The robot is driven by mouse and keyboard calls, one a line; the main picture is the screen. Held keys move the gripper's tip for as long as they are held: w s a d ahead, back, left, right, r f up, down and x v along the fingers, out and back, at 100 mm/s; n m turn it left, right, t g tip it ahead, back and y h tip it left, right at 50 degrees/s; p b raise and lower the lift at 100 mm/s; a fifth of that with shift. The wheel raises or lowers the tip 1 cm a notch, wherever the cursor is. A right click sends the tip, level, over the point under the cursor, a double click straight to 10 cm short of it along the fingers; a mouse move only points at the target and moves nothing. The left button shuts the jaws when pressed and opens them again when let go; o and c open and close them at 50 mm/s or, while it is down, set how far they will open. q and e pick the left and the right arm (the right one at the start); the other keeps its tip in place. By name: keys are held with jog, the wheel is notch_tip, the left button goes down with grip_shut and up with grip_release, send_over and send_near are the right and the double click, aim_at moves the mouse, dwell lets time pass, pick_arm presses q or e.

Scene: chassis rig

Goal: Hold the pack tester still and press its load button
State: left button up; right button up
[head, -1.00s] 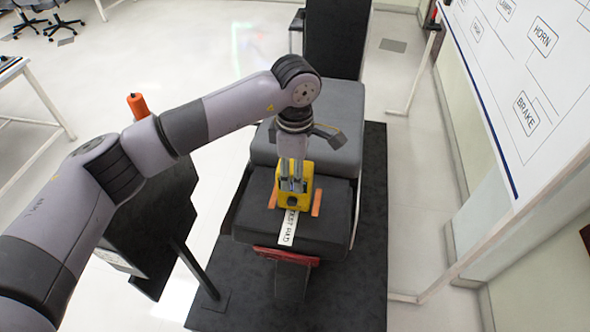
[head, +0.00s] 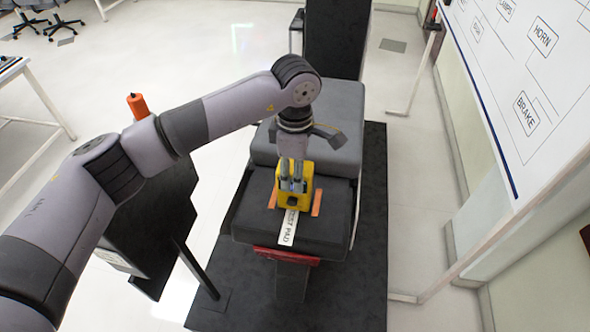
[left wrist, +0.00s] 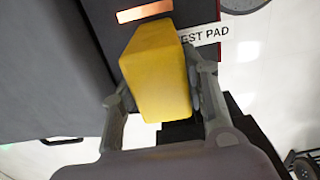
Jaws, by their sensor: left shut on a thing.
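The yellow pack tester (head: 283,200) stands on the dark pad (head: 325,228) of the chassis rig, between two orange strips. It has a dark round spot on its near face; I cannot tell whether that is the load button. My left gripper (head: 292,187) comes down from above and is shut on the tester. In the left wrist view the tester (left wrist: 157,75) sits between the two fingers (left wrist: 160,95). The fingers hide part of its top in the head view. My right gripper is in neither view.
A white "TEST PAD" label (head: 288,228) lies in front of the tester, above a red bar (head: 286,255). A whiteboard (head: 535,80) is at the right.

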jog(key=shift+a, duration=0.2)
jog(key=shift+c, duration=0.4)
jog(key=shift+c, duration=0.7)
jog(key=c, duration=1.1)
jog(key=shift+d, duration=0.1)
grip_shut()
